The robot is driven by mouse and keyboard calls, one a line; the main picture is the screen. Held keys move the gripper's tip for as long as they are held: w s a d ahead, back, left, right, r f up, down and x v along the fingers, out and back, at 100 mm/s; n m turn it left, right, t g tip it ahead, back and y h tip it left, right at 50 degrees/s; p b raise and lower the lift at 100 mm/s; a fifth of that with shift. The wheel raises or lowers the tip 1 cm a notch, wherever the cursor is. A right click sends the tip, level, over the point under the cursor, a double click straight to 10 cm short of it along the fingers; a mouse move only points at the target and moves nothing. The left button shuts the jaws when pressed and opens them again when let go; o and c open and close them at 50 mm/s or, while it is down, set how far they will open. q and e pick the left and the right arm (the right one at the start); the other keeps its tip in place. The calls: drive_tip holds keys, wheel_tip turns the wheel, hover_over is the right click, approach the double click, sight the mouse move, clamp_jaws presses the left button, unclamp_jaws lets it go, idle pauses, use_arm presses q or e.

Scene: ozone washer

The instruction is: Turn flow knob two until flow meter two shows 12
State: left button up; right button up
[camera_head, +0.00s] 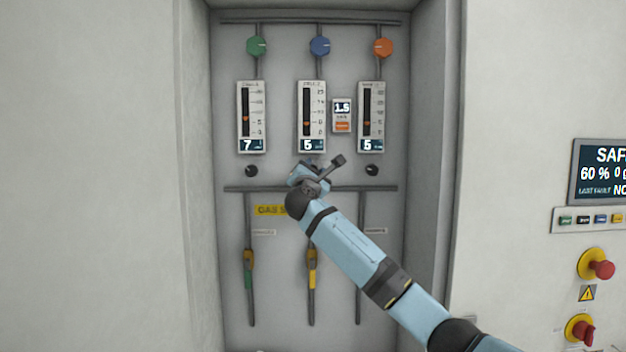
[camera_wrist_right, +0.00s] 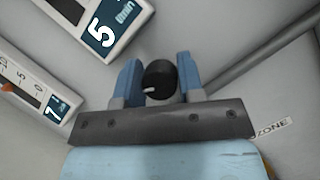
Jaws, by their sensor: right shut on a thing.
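Flow meter two (camera_head: 312,105) is the middle white gauge on the grey panel, and its display reads 5. Its orange float sits low in the black slot. Its lower end also shows in the right wrist view (camera_wrist_right: 122,22). Flow knob two (camera_wrist_right: 160,80) is a round black knob with a white pointer mark. My right gripper (camera_head: 309,174) covers it in the head view. In the right wrist view my right gripper (camera_wrist_right: 159,82) has one blue finger on each side of the knob and is shut on it. My left gripper is not in view.
Flow meter one (camera_head: 252,115) reads 7 and flow meter three (camera_head: 371,115) reads 5. Black knobs stand below them at left (camera_head: 251,171) and right (camera_head: 372,170). A small 1.5 display (camera_head: 342,108) sits between gauges. A horizontal pipe (camera_head: 240,189) runs below the knobs.

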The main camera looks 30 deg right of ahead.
drive_tip(key=m, duration=0.2)
drive_tip(key=m+g+b, duration=0.1)
drive_tip(key=shift+f+m+g+h, duration=0.1)
drive_tip(key=shift+m+g+h, duration=0.2)
drive_tip(key=shift+m+h, duration=0.1)
drive_tip(key=shift+m+g+b, duration=0.4)
drive_tip(key=shift+m, duration=0.7)
drive_tip(key=m+g, duration=0.1)
drive_tip(key=m, duration=0.2)
drive_tip(key=shift+b, duration=0.3)
drive_tip(key=m+g, duration=0.1)
drive_tip(key=m, duration=0.2)
drive_tip(key=shift+y, duration=0.3)
drive_tip(key=m+g+y, duration=0.1)
drive_tip(key=m, duration=0.3)
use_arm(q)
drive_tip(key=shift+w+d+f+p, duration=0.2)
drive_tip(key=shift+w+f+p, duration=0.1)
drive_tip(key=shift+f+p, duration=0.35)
use_arm(e)
drive_tip(key=shift+m+g+y, duration=0.3)
drive_tip(key=shift+m+y, duration=0.7)
drive_tip(key=shift+m, duration=1)
drive_tip(key=o, duration=0.9)
